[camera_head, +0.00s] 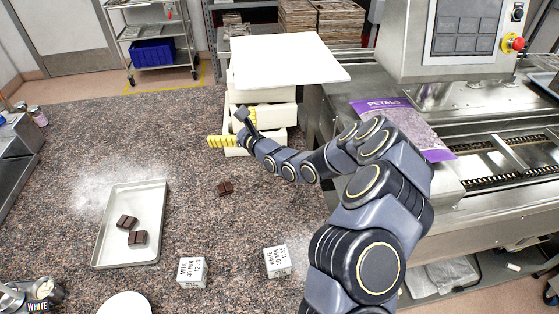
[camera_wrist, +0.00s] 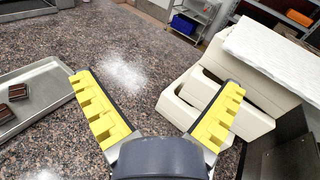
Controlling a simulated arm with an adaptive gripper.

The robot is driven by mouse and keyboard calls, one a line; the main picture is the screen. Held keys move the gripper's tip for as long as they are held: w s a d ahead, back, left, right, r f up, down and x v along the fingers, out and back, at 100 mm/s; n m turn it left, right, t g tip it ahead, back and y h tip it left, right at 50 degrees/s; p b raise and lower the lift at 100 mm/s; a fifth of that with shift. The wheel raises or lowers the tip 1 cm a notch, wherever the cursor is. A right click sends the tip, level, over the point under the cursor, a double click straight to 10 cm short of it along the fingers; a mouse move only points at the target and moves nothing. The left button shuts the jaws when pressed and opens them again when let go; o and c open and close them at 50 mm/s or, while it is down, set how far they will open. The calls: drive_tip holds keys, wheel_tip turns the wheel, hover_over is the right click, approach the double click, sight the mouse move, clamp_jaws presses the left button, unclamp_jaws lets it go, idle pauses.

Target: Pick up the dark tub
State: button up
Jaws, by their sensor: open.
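My gripper (camera_head: 226,126) is open and empty, its yellow fingers spread wide in front of the stacked white moulds. In the wrist view my gripper (camera_wrist: 158,82) has only speckled counter and the mould stack between and beyond its fingers. I cannot make out a tub marked dark in either view. A container labelled WHITE (camera_head: 38,306) is partly cut off at the bottom left corner of the head view. A round white item (camera_head: 125,304) is cut off at the bottom edge; I cannot tell what it is.
White moulds (camera_head: 262,116) stand stacked under a white slab (camera_head: 287,60). A metal tray (camera_head: 152,202) holds chocolate pieces; another piece (camera_head: 225,188) lies on the counter. Cubes marked MILK (camera_head: 192,272) and WHITE (camera_head: 277,262) stand in front. A purple PETALS bag (camera_head: 402,122) lies on the machine.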

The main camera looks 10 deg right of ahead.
drive_tip(key=d+f+m+h, duration=0.2)
drive_tip(key=d+f, duration=0.2)
drive_tip(key=f, duration=0.1)
drive_tip(key=d+f+m+h, duration=0.2)
drive_tip(key=d+f+h, duration=0.1)
drive_tip(key=d+f, duration=0.2)
drive_tip(key=d+f+m+g+h, duration=0.1)
drive_tip(key=d+f+m+h, duration=0.2)
drive_tip(key=d+f, duration=0.2)
wheel_tip(320, 180, down, 2)
drive_tip(key=shift+s+f, duration=0.1)
drive_tip(key=shift+f, duration=0.05)
drive_tip(key=shift+x, duration=1.15)
drive_tip(key=shift+w+f, duration=0.35)
drive_tip(key=shift+w, duration=0.15)
drive_tip(key=shift+d+x, duration=0.25)
drive_tip(key=shift+x, duration=1.8)
drive_tip(key=shift+s+a+f, duration=0.1)
drive_tip(key=shift+f, duration=0.05)
drive_tip(key=c, duration=1.2)
